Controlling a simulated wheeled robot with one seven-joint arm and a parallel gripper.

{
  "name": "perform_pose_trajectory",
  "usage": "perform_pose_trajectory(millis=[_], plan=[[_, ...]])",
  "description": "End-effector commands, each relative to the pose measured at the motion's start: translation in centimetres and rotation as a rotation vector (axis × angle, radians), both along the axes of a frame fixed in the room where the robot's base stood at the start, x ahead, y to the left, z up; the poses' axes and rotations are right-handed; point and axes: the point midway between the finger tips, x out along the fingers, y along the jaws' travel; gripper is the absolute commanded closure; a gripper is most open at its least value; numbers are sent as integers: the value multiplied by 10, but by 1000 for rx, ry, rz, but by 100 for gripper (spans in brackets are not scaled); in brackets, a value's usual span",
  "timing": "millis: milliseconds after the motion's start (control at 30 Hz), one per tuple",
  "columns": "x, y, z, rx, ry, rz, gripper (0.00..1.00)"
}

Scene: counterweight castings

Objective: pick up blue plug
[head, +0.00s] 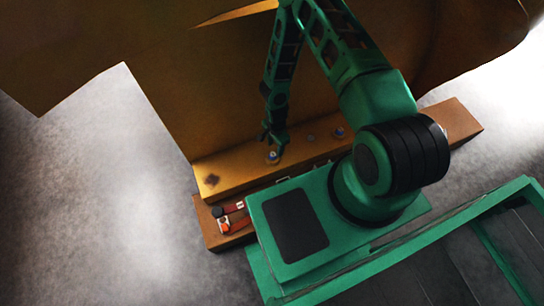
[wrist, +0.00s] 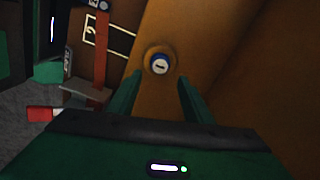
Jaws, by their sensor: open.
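A blue plug with a pale cap face and a dark slot (wrist: 160,65) sits in a round recess on the yellow-brown ledge in the wrist view. In the head view this blue plug (head: 273,155) is on the ledge just below my gripper (head: 272,137). In the wrist view my gripper (wrist: 159,80) is open and its two green fingers point towards the plug, one to each side. The fingers appear empty. Another blue plug (head: 338,132) sits further right on the same ledge in the head view, with a grey round spot (head: 311,137) between them.
A large yellow-brown casting (head: 200,90) rises behind the ledge (head: 225,172). A lower brown bench (head: 215,238) in front carries red and dark items (head: 230,215). The wrist view shows a red strip (wrist: 101,50) and a red block (wrist: 40,114) at left. Open floor lies left.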

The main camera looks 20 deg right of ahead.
Motion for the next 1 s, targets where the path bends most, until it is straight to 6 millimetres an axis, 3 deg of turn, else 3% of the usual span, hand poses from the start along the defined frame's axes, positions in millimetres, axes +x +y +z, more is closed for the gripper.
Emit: perform_pose_trajectory(millis=[133,300,600,800,1000], plan=[[-4,11,-22,1,2,1,54],[-3,10,-38,1,1,-1,54],[-3,10,-42,1,0,0,54],[-3,10,-41,1,1,0,98],[-3,10,-41,1,0,0,98]])
